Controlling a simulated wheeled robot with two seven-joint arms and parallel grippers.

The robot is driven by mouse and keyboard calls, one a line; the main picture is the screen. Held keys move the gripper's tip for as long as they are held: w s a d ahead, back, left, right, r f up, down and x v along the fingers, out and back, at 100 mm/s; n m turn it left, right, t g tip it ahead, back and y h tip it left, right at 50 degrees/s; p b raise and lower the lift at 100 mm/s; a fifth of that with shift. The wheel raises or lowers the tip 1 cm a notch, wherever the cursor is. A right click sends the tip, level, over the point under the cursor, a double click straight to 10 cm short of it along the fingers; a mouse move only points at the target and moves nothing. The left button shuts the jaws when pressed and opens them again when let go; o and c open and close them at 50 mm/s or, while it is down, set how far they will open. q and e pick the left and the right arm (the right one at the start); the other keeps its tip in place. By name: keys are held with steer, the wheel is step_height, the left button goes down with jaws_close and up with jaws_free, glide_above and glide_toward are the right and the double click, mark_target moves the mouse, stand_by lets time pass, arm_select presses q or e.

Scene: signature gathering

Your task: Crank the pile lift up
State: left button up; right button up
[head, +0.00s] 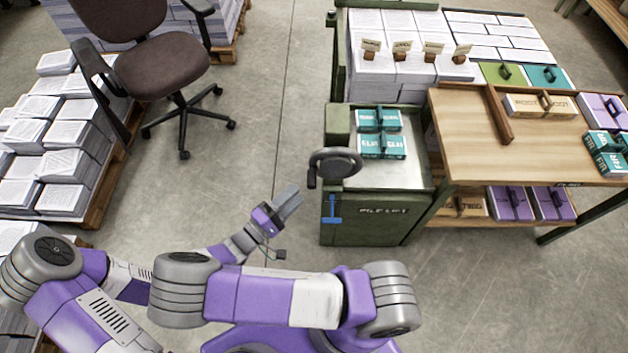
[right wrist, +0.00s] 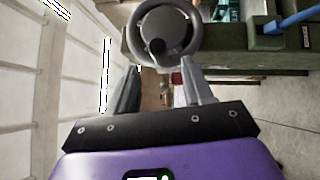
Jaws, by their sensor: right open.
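The pile lift (head: 365,222) is a green cabinet labelled "PILE LIFT", with a pale platform holding teal-labelled packs (head: 382,146). A dark grey crank wheel (head: 336,163) sits at its left side, with a dark handle (head: 311,178) on the wheel's left. A blue T-shaped piece (head: 332,208) is on the front. My right gripper (head: 290,199) is open and empty, left of the lift, a little short of the wheel. In the right wrist view, the crank wheel (right wrist: 166,36) is beyond the open fingers (right wrist: 158,72). My left gripper is not in view.
A wooden table (head: 530,135) with packs stands right of the lift. Paper stacks (head: 385,62) stand behind it. An office chair (head: 160,65) and pallets of paper (head: 65,150) are at the left. The floor between chair and lift is clear.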

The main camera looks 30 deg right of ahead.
mark_target(312, 181)
steer(key=b+x, duration=0.1)
steer(key=x, duration=0.6)
steer(key=shift+d+r, duration=0.1)
steer(key=shift+d, duration=0.05)
jaws_close()
